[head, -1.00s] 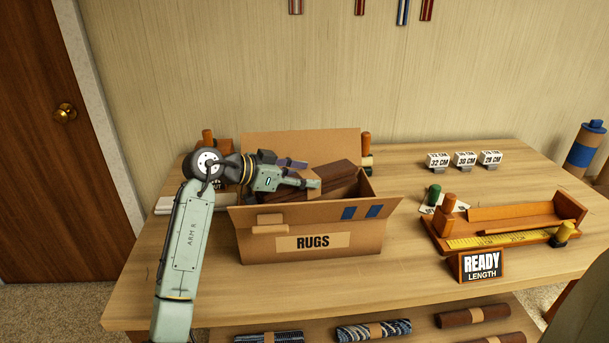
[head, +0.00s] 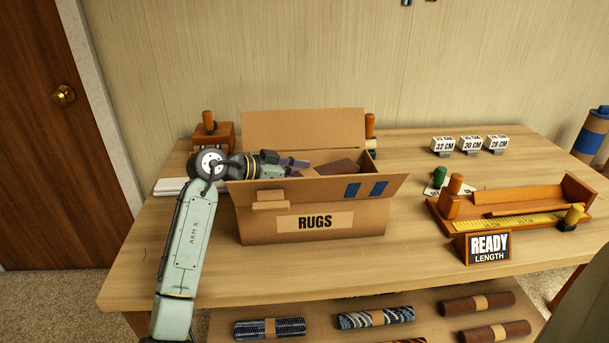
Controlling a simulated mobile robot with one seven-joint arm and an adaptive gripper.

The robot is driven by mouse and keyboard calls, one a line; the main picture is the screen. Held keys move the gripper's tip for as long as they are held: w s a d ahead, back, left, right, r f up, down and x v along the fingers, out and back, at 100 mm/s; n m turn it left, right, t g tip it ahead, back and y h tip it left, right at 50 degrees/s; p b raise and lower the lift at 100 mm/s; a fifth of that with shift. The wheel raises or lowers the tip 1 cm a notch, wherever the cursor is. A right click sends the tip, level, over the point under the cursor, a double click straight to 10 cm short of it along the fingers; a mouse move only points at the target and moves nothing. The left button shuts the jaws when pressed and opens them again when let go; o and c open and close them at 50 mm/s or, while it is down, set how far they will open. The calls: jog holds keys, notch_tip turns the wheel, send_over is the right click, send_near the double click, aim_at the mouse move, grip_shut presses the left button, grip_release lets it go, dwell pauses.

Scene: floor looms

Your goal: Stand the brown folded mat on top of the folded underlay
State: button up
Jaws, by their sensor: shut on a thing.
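The brown folded mat (head: 338,167) is inside the cardboard box marked RUGS (head: 260,228), on the table. Only its upper part shows above the box's front flap, with a tan band near its left end. My gripper (head: 298,168) reaches into the box from the left and is shut on the mat near that band. The fingertips are mostly hidden behind the front flap. A dark grey-purple piece shows beside my gripper; I cannot tell whether it is a finger. I cannot make out the folded underlay; the box floor is hidden.
A wooden measuring tray (head: 520,210) with a yellow rule and a READY LENGTH sign (head: 488,247) stand at the right. White length blocks (head: 470,145) are at the back right. Rolled rugs (head: 375,318) lie on the lower shelf. The table between box and tray is clear.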

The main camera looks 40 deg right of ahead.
jog(key=shift+f+b, duration=0.35)
jog(key=shift+f, duration=0.15)
jog(key=o, duration=1.5)
jog(key=shift+o, duration=0.2)
notch_tip(320, 180, up, 10)
